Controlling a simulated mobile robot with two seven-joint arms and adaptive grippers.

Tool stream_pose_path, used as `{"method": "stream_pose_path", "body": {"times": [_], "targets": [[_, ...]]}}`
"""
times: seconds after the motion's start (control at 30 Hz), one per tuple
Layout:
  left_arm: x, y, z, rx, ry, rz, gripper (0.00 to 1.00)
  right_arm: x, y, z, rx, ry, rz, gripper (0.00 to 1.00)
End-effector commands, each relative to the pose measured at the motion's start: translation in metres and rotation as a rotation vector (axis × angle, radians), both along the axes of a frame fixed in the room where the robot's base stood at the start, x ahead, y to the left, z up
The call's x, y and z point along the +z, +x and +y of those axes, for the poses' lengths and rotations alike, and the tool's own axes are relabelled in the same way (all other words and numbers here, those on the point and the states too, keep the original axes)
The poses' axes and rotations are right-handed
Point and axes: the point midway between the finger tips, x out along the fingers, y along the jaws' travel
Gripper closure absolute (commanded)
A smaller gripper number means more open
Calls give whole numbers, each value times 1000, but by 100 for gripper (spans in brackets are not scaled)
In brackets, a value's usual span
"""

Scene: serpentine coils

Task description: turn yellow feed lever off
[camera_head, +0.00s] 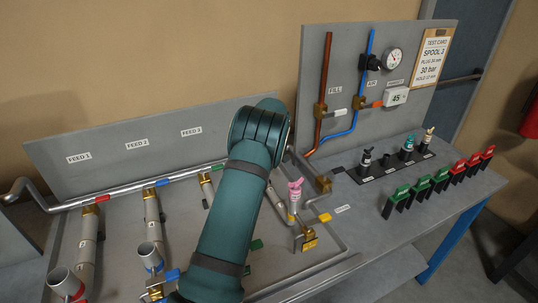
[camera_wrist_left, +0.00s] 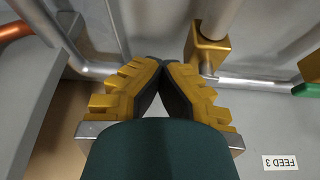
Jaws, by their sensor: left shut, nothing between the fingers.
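A small yellow lever handle (camera_head: 325,217) shows in the head view, right of my teal arm, close to a brass valve (camera_head: 308,240) on the grey bench. I cannot tell its exact setting. My left gripper (camera_wrist_left: 162,62) shows in the left wrist view with its yellow fingers together at the tips and nothing between them. A brass fitting (camera_wrist_left: 208,50) on silver pipes is just right of the fingertips; I cannot tell if they touch. No yellow lever is clear in that view. In the head view my arm hides the gripper and part of the pipework.
Blue (camera_head: 172,274) and green (camera_head: 257,245) handles flank my arm. A pink-topped fitting (camera_head: 295,190) stands near the yellow handle. Black, teal and white-topped fittings stand right, with a row of green and red clips (camera_head: 440,180). The FEED 3 label (camera_wrist_left: 280,162) is upside down in the wrist view.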

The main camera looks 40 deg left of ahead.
Motion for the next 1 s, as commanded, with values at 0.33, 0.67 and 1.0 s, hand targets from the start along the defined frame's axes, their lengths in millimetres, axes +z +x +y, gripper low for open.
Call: {"method": "stream_pose_path", "body": {"times": [0.33, 0.67, 1.0], "targets": [[-3, 3, 4, 106, -1, 5, 100, 3, 0, 0, 0, 1, 0, 0], [-3, 3, 5, 116, -2, 4, 100, 3, 0, 0, 0, 1, 0, 0], [-3, 3, 5, 115, -1, 4, 34, 3, 0, 0, 0, 1, 0, 0]]}}
